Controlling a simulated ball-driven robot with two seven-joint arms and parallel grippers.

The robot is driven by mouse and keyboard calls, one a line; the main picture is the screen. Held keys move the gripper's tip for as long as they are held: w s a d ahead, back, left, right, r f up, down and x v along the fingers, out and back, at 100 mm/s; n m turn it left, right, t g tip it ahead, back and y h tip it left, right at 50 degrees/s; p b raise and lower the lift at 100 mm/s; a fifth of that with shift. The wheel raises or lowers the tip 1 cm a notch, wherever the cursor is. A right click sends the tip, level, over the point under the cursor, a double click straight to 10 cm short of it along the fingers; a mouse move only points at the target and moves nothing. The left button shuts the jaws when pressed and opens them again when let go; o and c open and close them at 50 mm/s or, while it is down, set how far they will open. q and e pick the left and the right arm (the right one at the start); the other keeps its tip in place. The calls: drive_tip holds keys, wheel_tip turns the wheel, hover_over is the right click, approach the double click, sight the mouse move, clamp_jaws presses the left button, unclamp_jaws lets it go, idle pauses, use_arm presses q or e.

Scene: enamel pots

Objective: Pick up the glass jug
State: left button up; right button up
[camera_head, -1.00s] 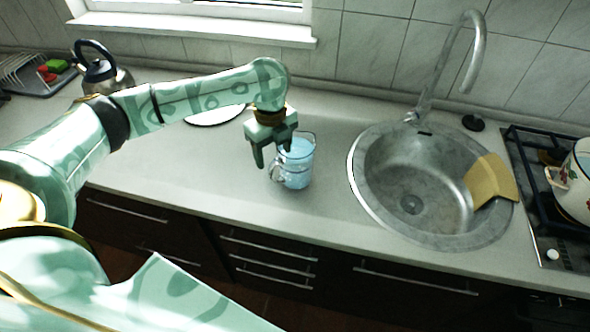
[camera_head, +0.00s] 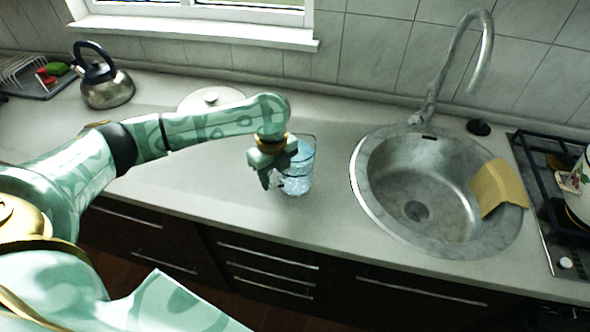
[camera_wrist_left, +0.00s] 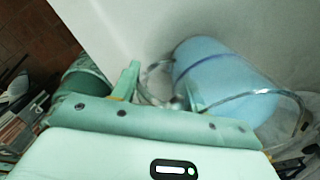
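The glass jug (camera_head: 301,175) is clear with light blue contents and stands on the countertop left of the sink. My left gripper (camera_head: 267,178) is at the jug's left side, low by its handle. In the left wrist view the jug (camera_wrist_left: 222,75) lies beyond the gripper, with its rim toward the camera. The fingers of my left gripper (camera_wrist_left: 160,82) are apart, and the glass handle (camera_wrist_left: 150,80) shows in the gap between them. I cannot tell whether either finger touches it. My right gripper is not in view.
A round steel sink (camera_head: 385,215) with a yellow cloth (camera_head: 497,188) is right of the jug, with a tall faucet (camera_head: 481,60) behind. A kettle (camera_head: 107,92) and a pot lid (camera_head: 210,98) stand at the back left. The stove (camera_head: 545,195) is far right.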

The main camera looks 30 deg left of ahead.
use_arm(q)
clamp_jaws()
drive_tip(key=shift+r, duration=0.15)
drive_tip(key=shift+w+r+p, duration=0.1)
drive_tip(key=shift+r+p, duration=0.55)
drive_tip(key=shift+r, duration=0.5)
drive_tip(key=s+d+r+p, duration=0.6)
drive_tip(key=d+r, duration=0.4)
drive_tip(key=d, duration=0.2)
drive_tip(key=shift+s+d+r, duration=0.15)
drive_tip(key=shift+s+r, duration=0.1)
drive_tip(key=shift+s, duration=0.05)
